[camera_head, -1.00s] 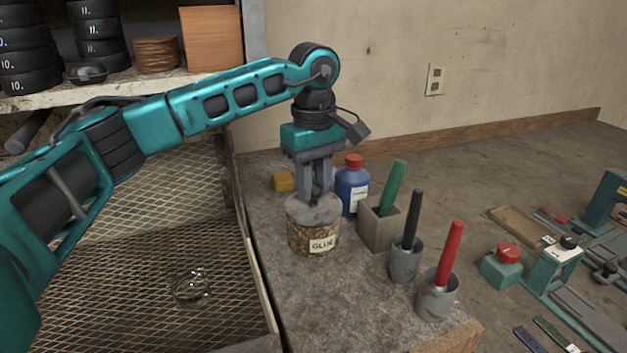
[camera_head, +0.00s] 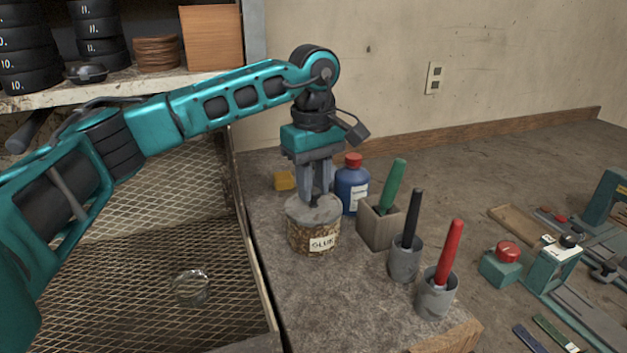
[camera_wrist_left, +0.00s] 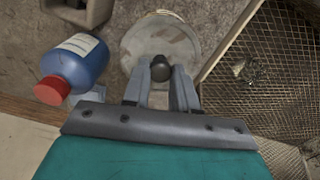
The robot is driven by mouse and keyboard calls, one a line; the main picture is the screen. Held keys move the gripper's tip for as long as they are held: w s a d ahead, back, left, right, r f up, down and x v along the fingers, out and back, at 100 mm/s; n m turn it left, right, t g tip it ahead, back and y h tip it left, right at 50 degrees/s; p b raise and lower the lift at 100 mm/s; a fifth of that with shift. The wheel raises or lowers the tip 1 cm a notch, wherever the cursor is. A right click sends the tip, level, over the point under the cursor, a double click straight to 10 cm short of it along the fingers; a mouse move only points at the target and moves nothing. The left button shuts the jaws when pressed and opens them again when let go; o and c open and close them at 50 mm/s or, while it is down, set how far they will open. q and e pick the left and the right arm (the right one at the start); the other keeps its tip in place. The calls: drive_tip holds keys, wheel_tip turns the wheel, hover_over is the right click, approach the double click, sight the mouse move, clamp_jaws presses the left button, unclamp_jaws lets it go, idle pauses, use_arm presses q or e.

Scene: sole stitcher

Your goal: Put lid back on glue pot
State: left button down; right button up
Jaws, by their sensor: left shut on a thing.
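The glue pot (camera_head: 312,238), round, brown and speckled with a paper GLUE label, stands upright on the bench. Its grey disc lid (camera_head: 325,209) sits over the pot's mouth; whether it is fully seated I cannot tell. My left gripper (camera_head: 316,198) points straight down over the pot and is shut on the lid's knob. In the left wrist view the dark round knob (camera_wrist_left: 160,68) is between the fingers, with the pale lid (camera_wrist_left: 183,42) around it. My right gripper is not in view.
Close by are a blue bottle with red cap (camera_head: 352,188), a block with a green-handled tool (camera_head: 380,224), and cups with black (camera_head: 405,262) and red (camera_head: 437,296) handles. A wire-mesh bin (camera_head: 130,305) lies left.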

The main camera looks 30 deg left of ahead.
use_arm(q)
drive_tip(key=c, duration=0.8)
unclamp_jaws()
drive_tip(key=shift+o, duration=0.3)
drive_tip(key=o, duration=0.4)
drive_tip(key=shift+r, duration=0.1)
drive_tip(key=shift+r+p, duration=0.95)
drive_tip(key=shift+r, duration=2.5)
drive_tip(key=shift+c, duration=0.2)
